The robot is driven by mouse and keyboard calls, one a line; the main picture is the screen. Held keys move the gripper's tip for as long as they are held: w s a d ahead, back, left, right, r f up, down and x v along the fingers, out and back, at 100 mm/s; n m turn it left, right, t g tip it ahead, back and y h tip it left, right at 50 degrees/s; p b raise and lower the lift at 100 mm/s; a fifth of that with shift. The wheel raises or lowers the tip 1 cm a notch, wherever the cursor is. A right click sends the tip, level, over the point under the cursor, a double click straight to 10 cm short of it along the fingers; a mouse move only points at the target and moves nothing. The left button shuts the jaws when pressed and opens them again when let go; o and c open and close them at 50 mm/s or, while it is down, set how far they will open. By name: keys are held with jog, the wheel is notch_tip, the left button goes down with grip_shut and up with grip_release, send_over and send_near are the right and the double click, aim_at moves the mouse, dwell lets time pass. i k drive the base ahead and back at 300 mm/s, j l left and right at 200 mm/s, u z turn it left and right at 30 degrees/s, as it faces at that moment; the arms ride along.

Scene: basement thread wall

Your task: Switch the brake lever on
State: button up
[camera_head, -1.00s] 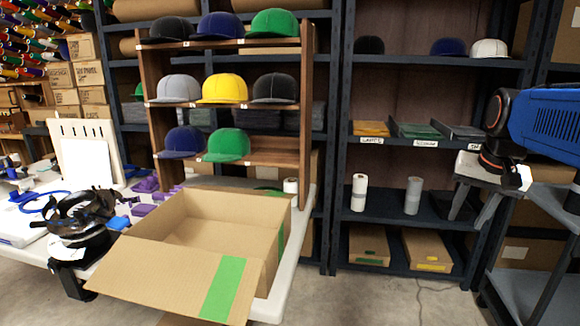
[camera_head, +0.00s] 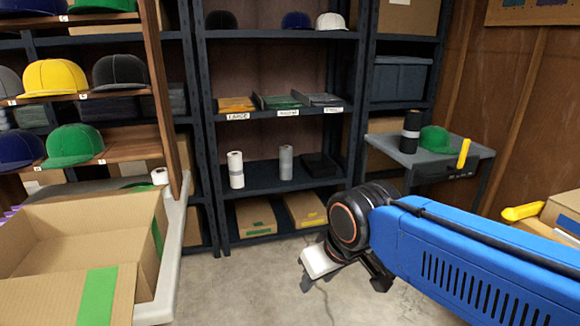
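I cannot identify a brake lever for certain in this view. A yellow bar-shaped piece (camera_head: 464,153) stands at the front right edge of a small grey table (camera_head: 400,155); I cannot tell what it is. My gripper (camera_head: 343,284) hangs over the concrete floor at the lower middle, well apart from that table. Its dark fingers are spread apart, with nothing seen between them. A white block-like part sits at its left side.
A green cap (camera_head: 435,139) and a black cylinder (camera_head: 411,131) are on the grey table. A dark shelf unit (camera_head: 341,120) stands behind. An open cardboard box (camera_head: 110,225) is at left. Another yellow piece (camera_head: 522,212) lies by a carton at right. Floor between is clear.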

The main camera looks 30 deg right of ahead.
aim_at(466, 144)
jog(key=z, duration=1.7)
